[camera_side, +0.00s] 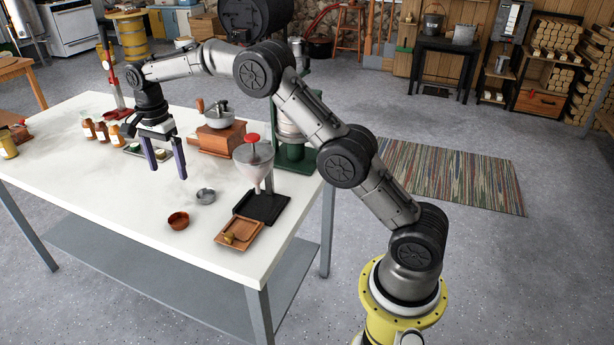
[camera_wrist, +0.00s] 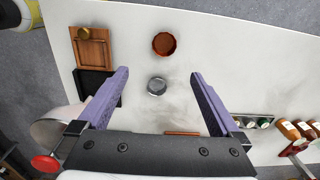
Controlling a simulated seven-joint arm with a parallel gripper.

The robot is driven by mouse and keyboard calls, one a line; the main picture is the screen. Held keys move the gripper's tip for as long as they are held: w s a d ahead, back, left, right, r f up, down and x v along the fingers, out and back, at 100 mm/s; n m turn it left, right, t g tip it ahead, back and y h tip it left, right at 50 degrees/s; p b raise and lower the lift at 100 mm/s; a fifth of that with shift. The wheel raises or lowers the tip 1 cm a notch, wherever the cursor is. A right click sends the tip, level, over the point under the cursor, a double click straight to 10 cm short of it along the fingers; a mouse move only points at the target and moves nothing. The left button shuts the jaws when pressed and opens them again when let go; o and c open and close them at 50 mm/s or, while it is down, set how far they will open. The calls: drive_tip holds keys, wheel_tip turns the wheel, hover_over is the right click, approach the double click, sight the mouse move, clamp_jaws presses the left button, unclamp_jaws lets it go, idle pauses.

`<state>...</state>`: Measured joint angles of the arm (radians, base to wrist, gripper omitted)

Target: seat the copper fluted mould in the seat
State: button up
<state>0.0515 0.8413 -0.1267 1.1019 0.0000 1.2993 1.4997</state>
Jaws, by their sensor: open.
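The copper fluted mould (camera_side: 178,220) is a small reddish-brown round cup standing open side up on the white table. In the wrist view the copper mould (camera_wrist: 164,43) lies beyond my fingertips. A grey metal fluted cup (camera_side: 206,196) stands near it; the wrist view shows this grey cup (camera_wrist: 157,86) between the lines of my fingers. My gripper (camera_side: 168,172) is open and empty above the table, pointing down, its purple fingers wide apart (camera_wrist: 159,73). A wooden tray (camera_side: 250,236) with a small brass piece on it lies at the table edge. I cannot tell for certain which part is the seat.
A funnel dispenser (camera_side: 254,165) with a red knob stands over a black base (camera_side: 263,206) beside the tray. A wooden grinder (camera_side: 222,138) stands behind. Brown bottles (camera_side: 101,130) and a small tray of round pieces (camera_wrist: 257,122) are near my gripper. The left front table is clear.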

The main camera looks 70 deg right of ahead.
drive_tip(key=s+a+r+n+t, duration=0.1)
drive_tip(key=s+r+n+t, duration=0.1)
drive_tip(key=s+r+n, duration=0.65)
drive_tip(key=s+a+r+n+t, duration=0.1)
drive_tip(key=s+r, duration=0.5)
drive_tip(key=s, duration=0.7)
drive_tip(key=s+f+n+t, duration=0.1)
drive_tip(key=s+n, duration=0.3)
drive_tip(key=s, duration=0.5)
drive_tip(key=s+a+f+n+t, duration=0.1)
drive_tip(key=s+f+n, duration=0.3)
drive_tip(key=s, duration=0.6)
drive_tip(key=shift+s+f, duration=0.2)
drive_tip(key=shift+s, duration=0.05)
drive_tip(key=shift+n, duration=0.25)
